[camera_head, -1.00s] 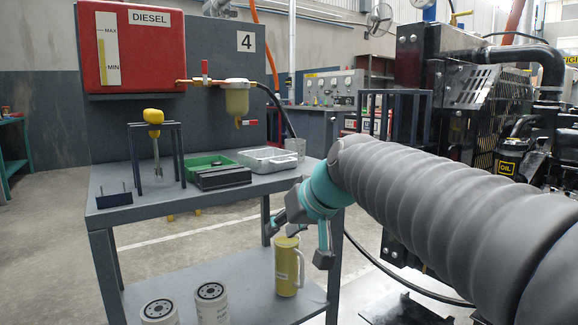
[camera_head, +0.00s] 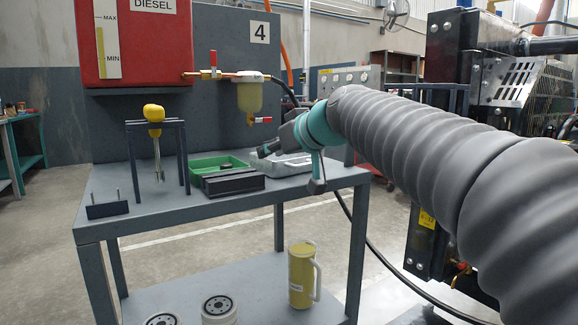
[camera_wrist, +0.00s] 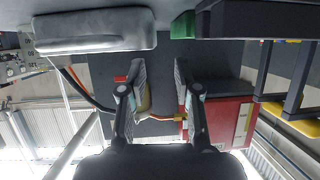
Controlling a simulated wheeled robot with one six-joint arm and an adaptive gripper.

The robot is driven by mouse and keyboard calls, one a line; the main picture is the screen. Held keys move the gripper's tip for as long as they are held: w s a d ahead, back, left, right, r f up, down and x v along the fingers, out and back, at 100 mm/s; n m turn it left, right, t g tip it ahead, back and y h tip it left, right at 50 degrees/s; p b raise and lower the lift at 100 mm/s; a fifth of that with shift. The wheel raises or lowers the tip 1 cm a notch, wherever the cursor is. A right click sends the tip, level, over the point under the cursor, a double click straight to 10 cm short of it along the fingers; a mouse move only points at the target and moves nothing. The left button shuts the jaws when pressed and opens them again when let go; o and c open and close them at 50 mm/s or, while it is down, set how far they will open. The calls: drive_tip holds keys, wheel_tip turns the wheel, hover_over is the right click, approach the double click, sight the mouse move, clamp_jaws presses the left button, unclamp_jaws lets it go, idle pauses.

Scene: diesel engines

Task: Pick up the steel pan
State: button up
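The steel pan (camera_head: 270,172), a shallow silver tray, lies on the upper top of the grey bench, toward its right end. My gripper partly hides it in the head view. In the wrist view the pan (camera_wrist: 95,32) is at the upper left, beside the fingers and not between them. My gripper (camera_head: 290,165) is in front of the pan in the head view; in the wrist view its two fingers (camera_wrist: 160,80) are apart with nothing held between them. I cannot tell the exact gap to the pan.
A green tray (camera_head: 215,162) and a black block (camera_head: 233,182) lie left of the pan. A dark stand (camera_head: 184,160) holds a yellow-handled tool. A fuel filter (camera_head: 249,97) hangs behind on the panel. A yellow jug (camera_head: 300,275) and white filters (camera_head: 219,310) stand on the lower shelf.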

sight(262, 160)
drive_tip(key=shift+d+f+x, duration=0.1)
drive_tip(key=shift+d+x, duration=0.05)
drive_tip(key=shift+x, duration=1.05)
drive_tip(key=shift+d+f+x, duration=0.1)
drive_tip(key=shift+x, duration=1.05)
drive_tip(key=shift+d+f+x, duration=0.1)
drive_tip(key=shift+d+x, duration=0.05)
drive_tip(key=shift+x, duration=1.05)
drive_tip(key=shift+w, duration=0.15)
clamp_jaws()
